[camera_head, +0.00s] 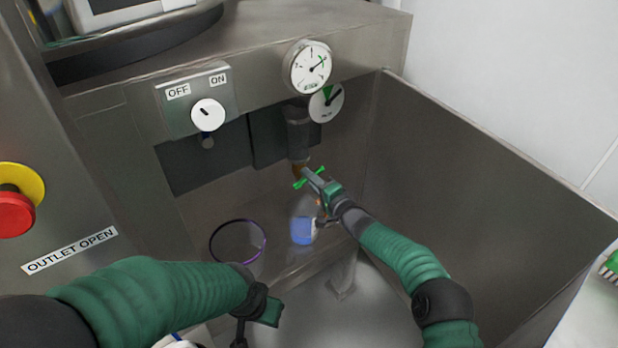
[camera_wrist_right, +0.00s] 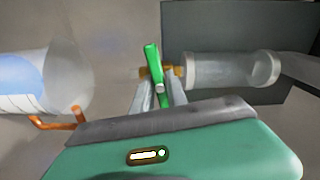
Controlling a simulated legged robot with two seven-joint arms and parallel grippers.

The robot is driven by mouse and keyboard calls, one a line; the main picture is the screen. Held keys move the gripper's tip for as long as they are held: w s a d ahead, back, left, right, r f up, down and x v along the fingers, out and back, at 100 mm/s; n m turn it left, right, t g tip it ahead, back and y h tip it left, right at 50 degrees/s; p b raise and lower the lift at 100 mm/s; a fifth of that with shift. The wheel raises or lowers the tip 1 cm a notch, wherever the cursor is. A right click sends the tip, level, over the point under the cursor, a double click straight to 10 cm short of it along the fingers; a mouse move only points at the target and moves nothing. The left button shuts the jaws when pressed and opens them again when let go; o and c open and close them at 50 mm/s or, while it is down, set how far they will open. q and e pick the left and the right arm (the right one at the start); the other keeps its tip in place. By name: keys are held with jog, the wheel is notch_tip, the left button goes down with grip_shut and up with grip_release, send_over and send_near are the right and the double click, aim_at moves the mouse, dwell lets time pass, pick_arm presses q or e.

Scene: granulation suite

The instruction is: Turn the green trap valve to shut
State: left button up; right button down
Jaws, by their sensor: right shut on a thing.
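The green trap valve handle (camera_head: 301,184) sits at the brass lower end of a vertical pipe (camera_head: 298,140), under the gauges. My right gripper (camera_head: 310,176) is at the valve and shut on its green handle. In the right wrist view the handle (camera_wrist_right: 153,68) stands between the two fingers (camera_wrist_right: 157,92), with a brass fitting behind it. It lies across the line of the clear tube (camera_wrist_right: 225,70). My left gripper (camera_head: 256,318) is at the bottom of the head view, away from the valve. Its fingers are too unclear to tell open from shut.
A clear vessel with a blue label (camera_head: 303,231) is close below the right gripper. A purple-rimmed ring (camera_head: 238,241) is left of it. A round gauge (camera_head: 311,67), an OFF/ON knob (camera_head: 208,115) and a red button (camera_head: 12,213) are on the panels. A steel wall (camera_head: 480,170) bounds the right.

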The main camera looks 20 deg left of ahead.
jog(key=shift+w+d+f+m, duration=0.15)
jog(key=shift+d+m, duration=0.1)
jog(key=shift+m, duration=0.85)
jog(key=c, duration=1.6)
grip_release()
jog(key=shift+f, duration=0.1)
jog(key=shift+o, duration=1.4)
jog(key=p+v, duration=0.4)
jog(key=v, duration=1.3)
jog(key=shift+p, duration=0.35)
